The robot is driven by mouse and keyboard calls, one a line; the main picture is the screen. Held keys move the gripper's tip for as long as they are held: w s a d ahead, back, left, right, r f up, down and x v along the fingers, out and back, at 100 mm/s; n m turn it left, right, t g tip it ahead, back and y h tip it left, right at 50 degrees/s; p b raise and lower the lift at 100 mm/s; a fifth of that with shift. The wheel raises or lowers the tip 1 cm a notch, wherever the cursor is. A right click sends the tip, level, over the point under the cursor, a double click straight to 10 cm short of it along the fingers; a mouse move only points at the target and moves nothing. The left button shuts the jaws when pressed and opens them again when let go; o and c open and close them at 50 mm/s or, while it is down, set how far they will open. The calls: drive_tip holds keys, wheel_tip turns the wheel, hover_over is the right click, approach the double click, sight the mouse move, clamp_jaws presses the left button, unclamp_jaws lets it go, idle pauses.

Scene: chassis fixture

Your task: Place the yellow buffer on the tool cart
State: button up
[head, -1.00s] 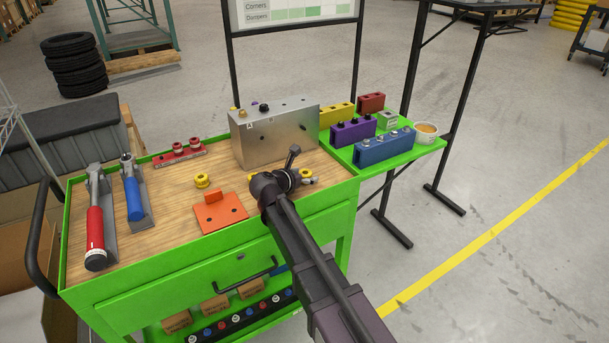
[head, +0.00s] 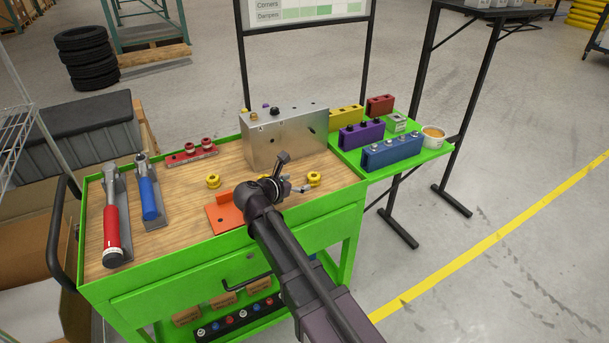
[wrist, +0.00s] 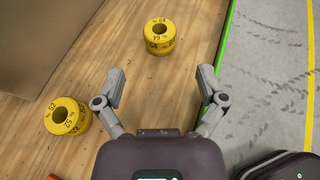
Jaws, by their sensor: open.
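One yellow buffer (head: 314,178) sits on the wooden top of the green tool cart (head: 215,262), right of my gripper (head: 296,176). In the wrist view, a yellow buffer (wrist: 160,36) stands upright ahead of my open, empty fingers (wrist: 161,88), apart from them. A second yellow buffer (wrist: 68,116) stands outside the left finger; in the head view my gripper mostly hides that spot. Another yellow buffer (head: 213,181) stands farther left, behind the orange plate (head: 222,217).
A grey metal block (head: 285,140) stands behind my gripper. Red (head: 112,235) and blue (head: 149,198) tools lie at left. A red holder (head: 190,155) sits behind. Purple (head: 360,136) and blue (head: 392,152) blocks and a white cup (head: 432,138) fill the side shelf.

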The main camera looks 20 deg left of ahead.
drive_tip(key=shift+p+v, duration=0.4)
drive_tip(key=shift+v, duration=1.2)
drive_tip(key=w+d+f+m+g, duration=0.1)
drive_tip(key=d+f+m+g, duration=0.3)
drive_tip(key=d, duration=0.5)
drive_tip(key=w+d+f+m+g+h, duration=0.1)
drive_tip(key=d+m, duration=0.5)
drive_tip(key=d, duration=0.3)
drive_tip(key=w+d+f+m+g, duration=0.1)
drive_tip(key=d+f+m+g, duration=0.2)
drive_tip(key=d+m, duration=0.5)
drive_tip(key=s+d+f+m+g+y, duration=0.1)
drive_tip(key=s+d+m+g+y, duration=0.1)
drive_tip(key=s+d+m, duration=0.2)
drive_tip(key=s+d+f+m+g+y, duration=0.2)
drive_tip(key=s+d+m, duration=0.3)
drive_tip(key=d+m, duration=0.5)
drive_tip(key=shift+s+d+f+g+y, duration=0.25)
drive_tip(key=shift+d+g+y, duration=0.3)
drive_tip(key=shift+d, duration=2.75)
drive_tip(key=shift+w, duration=0.1)
